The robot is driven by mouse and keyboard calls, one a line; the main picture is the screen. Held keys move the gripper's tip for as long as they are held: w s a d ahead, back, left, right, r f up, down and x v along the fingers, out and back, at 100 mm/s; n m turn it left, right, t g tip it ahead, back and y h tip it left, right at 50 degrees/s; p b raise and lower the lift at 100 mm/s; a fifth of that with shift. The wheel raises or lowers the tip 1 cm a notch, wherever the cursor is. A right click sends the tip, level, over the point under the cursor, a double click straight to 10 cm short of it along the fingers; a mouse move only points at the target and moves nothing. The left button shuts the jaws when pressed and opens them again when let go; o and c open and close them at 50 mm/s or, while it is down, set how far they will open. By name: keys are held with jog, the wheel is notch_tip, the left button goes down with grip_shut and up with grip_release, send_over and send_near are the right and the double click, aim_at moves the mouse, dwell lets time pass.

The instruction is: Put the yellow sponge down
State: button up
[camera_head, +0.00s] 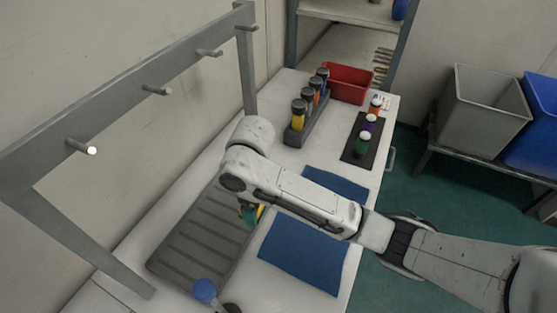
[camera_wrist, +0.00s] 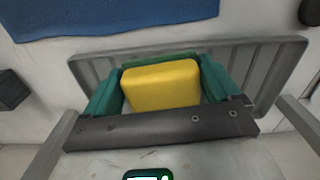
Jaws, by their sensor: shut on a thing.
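In the wrist view the yellow sponge (camera_wrist: 162,85) sits between the two green fingers of my gripper (camera_wrist: 160,88), which is shut on it. The grey ribbed tray (camera_wrist: 265,65) lies behind and below the sponge in that view. I cannot tell whether the sponge touches the tray. In the head view my gripper (camera_head: 250,214) is over the right part of the ribbed tray (camera_head: 190,245), mostly hidden by my arm. A small bit of yellow shows beside the green finger there.
Blue mats (camera_head: 300,256) lie right of the tray. A rack of capped bottles (camera_head: 306,122), a red bin (camera_head: 347,83) and a dark mat (camera_head: 361,140) with several small bottles stand farther back. A pegged rail (camera_head: 150,85) runs along the left. A blue-topped item (camera_head: 204,290) stands near the front.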

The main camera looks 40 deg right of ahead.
jog(key=s+d+r+n+p, duration=0.1)
jog(key=d+r+n+p, duration=0.15)
jog(key=d+n, duration=0.4)
jog(key=s+d+r+n+p, duration=0.1)
jog(key=d+r+n, duration=0.3)
jog(key=d+n, duration=0.3)
jog(key=shift+m, duration=0.45)
jog(key=w+d+f+b, duration=0.2)
jog(key=w+f+b, duration=0.1)
jog(key=w, duration=0.1)
jog(key=w+d+f+b, duration=0.2)
jog(key=w+f+b, duration=0.1)
jog(key=b, duration=0.1)
jog(key=w+d+f+b, duration=0.1)
jog(key=w+f+b, duration=0.2)
jog(key=w, duration=0.1)
jog(key=shift+w+d, duration=0.3)
jog(key=shift+d, duration=0.1)
jog(key=shift+w+d+f, duration=0.1)
jog(key=shift+w, duration=0.2)
jog(key=shift+w+d+f, duration=0.2)
jog(key=shift+w+f, duration=0.25)
jog(key=shift+f, duration=1.6)
jog(key=shift+s+f, duration=0.1)
jog(key=shift+f, duration=0.15)
jog(key=o, duration=0.8)
jog(key=shift+r, duration=0.1)
